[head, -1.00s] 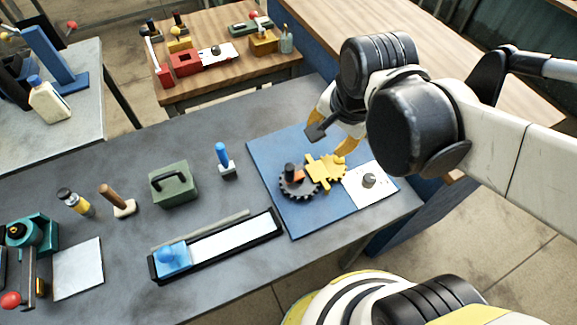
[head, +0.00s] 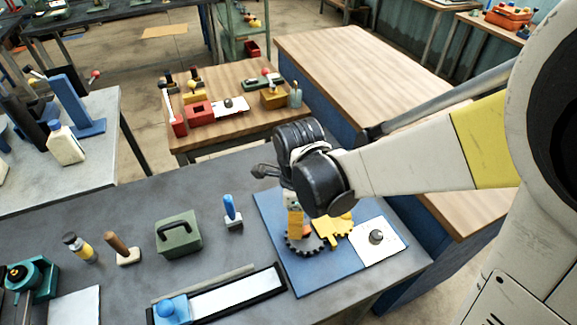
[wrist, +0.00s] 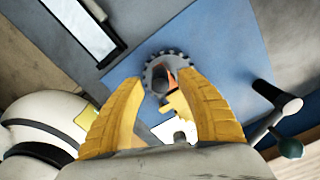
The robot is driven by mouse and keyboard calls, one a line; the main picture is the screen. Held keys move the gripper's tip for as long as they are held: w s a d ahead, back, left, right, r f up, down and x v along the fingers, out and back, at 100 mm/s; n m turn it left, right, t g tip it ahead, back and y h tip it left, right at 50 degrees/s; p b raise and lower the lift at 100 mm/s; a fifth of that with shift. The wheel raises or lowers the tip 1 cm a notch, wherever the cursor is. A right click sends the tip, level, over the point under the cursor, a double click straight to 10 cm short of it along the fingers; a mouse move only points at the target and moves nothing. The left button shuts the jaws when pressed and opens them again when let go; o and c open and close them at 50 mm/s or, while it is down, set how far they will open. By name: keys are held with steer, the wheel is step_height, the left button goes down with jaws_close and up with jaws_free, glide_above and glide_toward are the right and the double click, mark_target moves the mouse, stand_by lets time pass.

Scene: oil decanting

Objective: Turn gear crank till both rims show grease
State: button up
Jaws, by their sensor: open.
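The dark toothed gear (head: 304,244) lies on a blue mat (head: 272,212), beside and apparently meshing with a yellow gear (head: 338,229). In the wrist view, the dark gear (wrist: 152,72) carries an orange crank (wrist: 160,81) with a dark upright handle. The yellow gear (wrist: 177,103) shows just below it. My gripper (wrist: 160,78) is open, its two yellow fingers on either side of the crank in that view. In the head view, my gripper (head: 296,232) points down over the dark gear and hides the crank handle. I cannot make out grease on either rim.
A white sheet with a grey knob (head: 376,237) lies right of the gears. Left on the bench are a blue-handled tool (head: 230,208), a green box (head: 178,232) and a black-framed tray (head: 272,279). The bench between them is clear.

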mark_target(307, 228)
steer(key=shift+f+b, duration=0.35)
steer(key=shift+f, duration=1.05)
jaws_close()
